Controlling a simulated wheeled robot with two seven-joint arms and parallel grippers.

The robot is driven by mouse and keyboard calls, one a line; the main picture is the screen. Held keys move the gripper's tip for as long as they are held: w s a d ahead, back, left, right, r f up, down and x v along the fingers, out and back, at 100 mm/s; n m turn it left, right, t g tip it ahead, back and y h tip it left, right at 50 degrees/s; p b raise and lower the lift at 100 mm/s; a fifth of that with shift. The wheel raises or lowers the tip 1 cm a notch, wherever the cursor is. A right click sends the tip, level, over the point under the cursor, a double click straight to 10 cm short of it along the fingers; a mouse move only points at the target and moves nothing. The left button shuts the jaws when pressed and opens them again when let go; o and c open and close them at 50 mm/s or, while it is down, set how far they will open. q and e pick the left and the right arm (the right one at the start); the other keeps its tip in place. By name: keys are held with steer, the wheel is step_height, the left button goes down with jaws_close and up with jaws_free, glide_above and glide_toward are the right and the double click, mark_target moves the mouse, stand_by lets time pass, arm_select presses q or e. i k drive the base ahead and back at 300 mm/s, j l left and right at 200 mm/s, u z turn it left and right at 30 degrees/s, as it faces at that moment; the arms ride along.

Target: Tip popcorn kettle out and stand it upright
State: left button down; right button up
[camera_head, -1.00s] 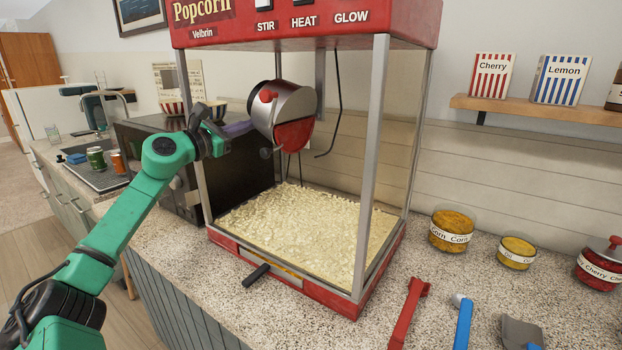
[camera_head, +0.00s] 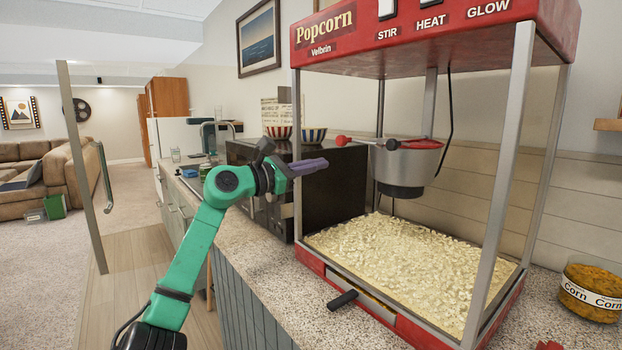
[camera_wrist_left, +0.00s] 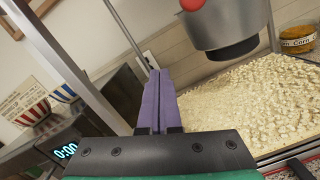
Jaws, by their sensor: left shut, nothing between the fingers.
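The popcorn kettle (camera_head: 402,175) hangs upright inside the red popcorn machine (camera_head: 433,42), its red top level and its red-knobbed handle (camera_head: 352,141) pointing left. In the left wrist view the grey kettle (camera_wrist_left: 228,25) is at the top right, partly cut off. My left gripper (camera_head: 322,163), with purple fingers, is shut and empty, to the left of the kettle and apart from it. Its fingers (camera_wrist_left: 158,78) lie together in the left wrist view. Popcorn (camera_head: 415,260) covers the machine's floor below the kettle. My right gripper is not in view.
Metal corner posts (camera_head: 500,170) frame the machine. A black microwave (camera_head: 335,185) stands behind my left gripper, with striped bowls (camera_head: 313,135) on top. A tall panel with a handle (camera_head: 104,175) stands at the left. A corn jar (camera_head: 592,290) is at the right.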

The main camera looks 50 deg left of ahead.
mark_target(402, 173)
steer(key=k+l, duration=0.3)
steer(key=k, duration=0.15)
steer(key=k+l, duration=0.3)
steer(key=k, duration=0.15)
